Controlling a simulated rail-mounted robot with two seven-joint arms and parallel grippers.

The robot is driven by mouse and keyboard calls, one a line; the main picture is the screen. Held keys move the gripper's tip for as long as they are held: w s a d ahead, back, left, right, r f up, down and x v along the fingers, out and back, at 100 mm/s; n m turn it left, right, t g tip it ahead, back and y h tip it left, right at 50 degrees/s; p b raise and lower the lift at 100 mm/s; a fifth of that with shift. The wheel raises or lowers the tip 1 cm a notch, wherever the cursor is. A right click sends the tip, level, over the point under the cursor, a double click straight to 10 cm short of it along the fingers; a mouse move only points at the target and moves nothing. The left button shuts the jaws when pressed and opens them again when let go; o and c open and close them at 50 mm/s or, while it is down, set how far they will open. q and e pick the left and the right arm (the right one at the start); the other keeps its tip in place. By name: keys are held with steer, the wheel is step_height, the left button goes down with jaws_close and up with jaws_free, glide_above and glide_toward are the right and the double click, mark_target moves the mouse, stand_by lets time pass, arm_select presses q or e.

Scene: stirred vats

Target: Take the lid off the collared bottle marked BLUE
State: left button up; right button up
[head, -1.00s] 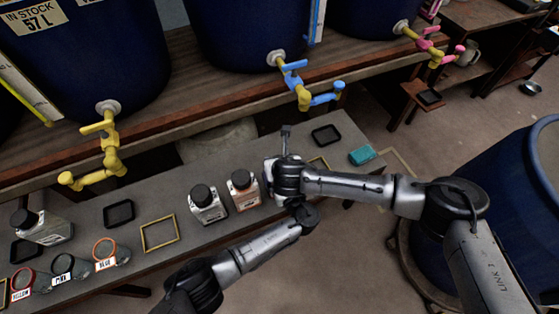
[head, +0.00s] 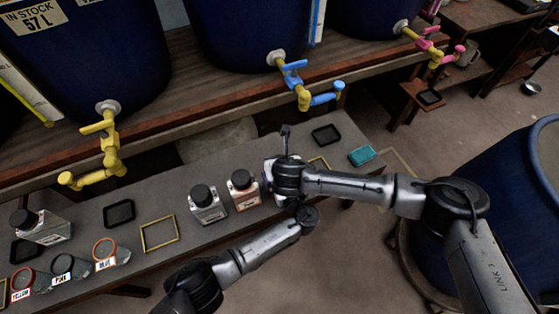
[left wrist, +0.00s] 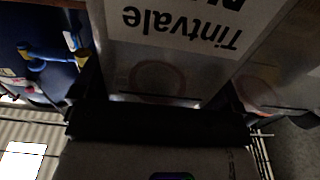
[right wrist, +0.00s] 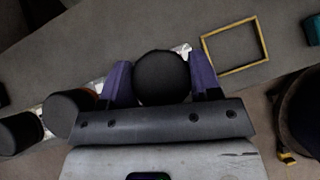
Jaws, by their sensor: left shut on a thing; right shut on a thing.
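In the left wrist view my left gripper (left wrist: 165,105) is shut on a pale bottle (left wrist: 150,55) labelled "Tintvale" upside down; its second line is cut off, so I cannot read a colour. In the right wrist view my right gripper (right wrist: 162,85) is shut on a round black lid (right wrist: 161,77), a purple finger on each side. In the head view both grippers meet at the bench, hidden behind my right wrist, with little of the bottle showing. I cannot tell whether the lid still sits on the bottle. A tag reading BLUE (head: 105,264) is on a ring at lower left.
Another bottle (head: 42,227) stands far left. A yellow frame (head: 159,233), black trays (head: 119,213) and a teal block (head: 362,155) lie on the bench. Taps overhang behind.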

steer(key=shift+r, duration=0.15)
steer(key=shift+r, duration=0.9)
steer(key=shift+r, duration=0.1)
steer(key=shift+r, duration=1.95)
arm_select(q)
steer(key=o, duration=1)
